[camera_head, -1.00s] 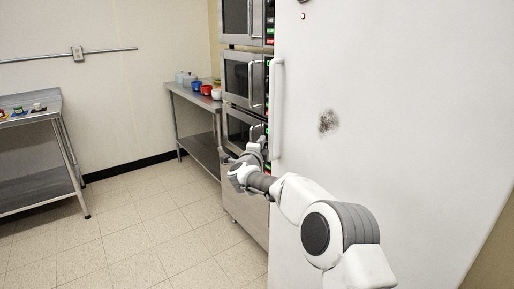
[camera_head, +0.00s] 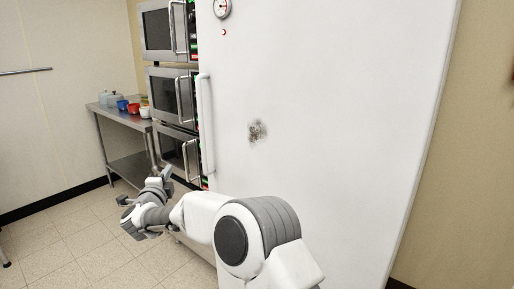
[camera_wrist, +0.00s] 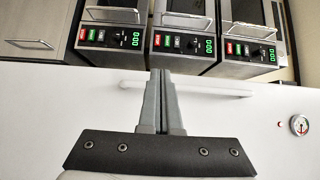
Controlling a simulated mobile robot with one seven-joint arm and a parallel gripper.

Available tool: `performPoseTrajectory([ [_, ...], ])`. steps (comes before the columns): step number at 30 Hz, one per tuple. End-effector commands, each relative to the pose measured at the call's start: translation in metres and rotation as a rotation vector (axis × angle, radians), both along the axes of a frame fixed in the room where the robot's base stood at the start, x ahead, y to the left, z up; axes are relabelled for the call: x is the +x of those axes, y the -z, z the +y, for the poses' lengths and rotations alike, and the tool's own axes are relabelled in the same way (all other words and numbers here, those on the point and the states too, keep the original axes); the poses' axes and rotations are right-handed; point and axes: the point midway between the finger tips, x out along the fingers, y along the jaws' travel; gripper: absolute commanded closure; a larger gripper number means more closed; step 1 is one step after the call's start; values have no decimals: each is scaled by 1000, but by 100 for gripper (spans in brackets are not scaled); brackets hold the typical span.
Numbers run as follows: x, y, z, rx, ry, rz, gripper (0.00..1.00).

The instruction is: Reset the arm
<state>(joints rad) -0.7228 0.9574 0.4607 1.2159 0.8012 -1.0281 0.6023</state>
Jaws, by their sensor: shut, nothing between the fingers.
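My gripper (camera_wrist: 161,74) is shut and empty in the wrist view, its two grey fingers pressed together. In the head view my gripper (camera_head: 165,172) is at the end of my arm, in front of the stacked ovens and left of the white door's handle. In the wrist view the fingers overlap the long white handle (camera_wrist: 215,91); I cannot tell whether they touch it. The same handle stands upright in the head view (camera_head: 206,125).
A large white door (camera_head: 330,110) with a dark smudge and a gauge (camera_head: 222,8) fills the right. Three stacked ovens (camera_head: 172,95) stand beside it. A steel table (camera_head: 118,113) with several small coloured containers is at the back left. The tiled floor (camera_head: 75,245) at left is clear.

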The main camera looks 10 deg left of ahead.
Motion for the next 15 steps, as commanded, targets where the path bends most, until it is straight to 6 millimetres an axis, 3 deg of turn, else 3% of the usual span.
performPoseTrajectory([
  [5,5,-27,-9,-47,-47,-29,100],
  [8,8,-59,-22,-122,-110,-63,100],
  [15,3,-120,-82,-398,-264,-128,100],
])
